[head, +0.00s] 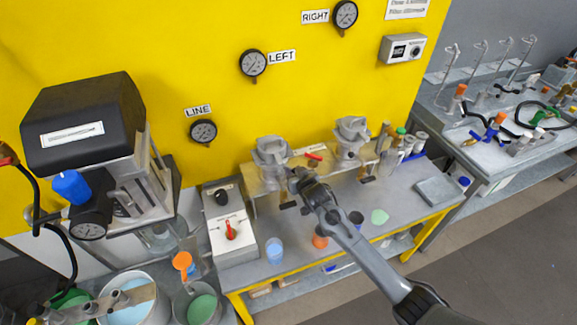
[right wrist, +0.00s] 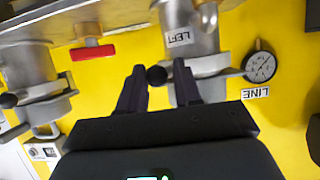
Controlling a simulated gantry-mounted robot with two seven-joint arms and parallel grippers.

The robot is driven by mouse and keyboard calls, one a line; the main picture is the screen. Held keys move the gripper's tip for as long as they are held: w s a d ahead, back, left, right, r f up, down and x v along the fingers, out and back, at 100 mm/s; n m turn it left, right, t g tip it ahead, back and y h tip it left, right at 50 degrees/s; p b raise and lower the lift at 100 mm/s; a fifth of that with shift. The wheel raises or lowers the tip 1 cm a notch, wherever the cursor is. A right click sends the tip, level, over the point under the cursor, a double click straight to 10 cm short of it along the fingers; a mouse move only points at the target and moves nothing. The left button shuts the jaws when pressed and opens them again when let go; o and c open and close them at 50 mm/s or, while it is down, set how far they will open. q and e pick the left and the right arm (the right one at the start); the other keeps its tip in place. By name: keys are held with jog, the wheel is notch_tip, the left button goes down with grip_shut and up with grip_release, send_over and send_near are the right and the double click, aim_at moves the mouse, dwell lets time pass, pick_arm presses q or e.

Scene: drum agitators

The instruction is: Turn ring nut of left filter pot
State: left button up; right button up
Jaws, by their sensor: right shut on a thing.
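The left filter pot (head: 271,152) is a grey metal pot on the wooden-coloured rack against the yellow wall. It also shows upside down in the right wrist view (right wrist: 181,18), with a LEFT label. Its ring nut (right wrist: 208,64) is a metal collar with black-knobbed handles. My right gripper (head: 294,183) is just right of and below this pot. In the right wrist view its fingers (right wrist: 158,78) are on either side of a black handle knob (right wrist: 157,75) of the ring nut, shut on it. My left gripper is not in view.
The right filter pot (head: 352,136) stands to the right on the same rack. A red valve handle (head: 313,156) is between the pots. A grey control box (head: 230,230) and a blue cup (head: 274,250) are on the bench, left of my arm. Gauges hang on the wall.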

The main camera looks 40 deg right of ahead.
jog(key=shift+d, duration=0.2)
jog(key=shift+s+a+p, duration=0.2)
jog(key=shift+a+p, duration=0.25)
jog(key=shift+a, duration=0.15)
jog(key=shift+c, duration=0.2)
jog(key=shift+s+a+f, duration=0.1)
jog(key=shift+a, duration=0.2)
jog(key=shift+c, duration=0.3)
jog(key=shift+a+p, duration=0.3)
jog(key=shift+a, duration=1.05)
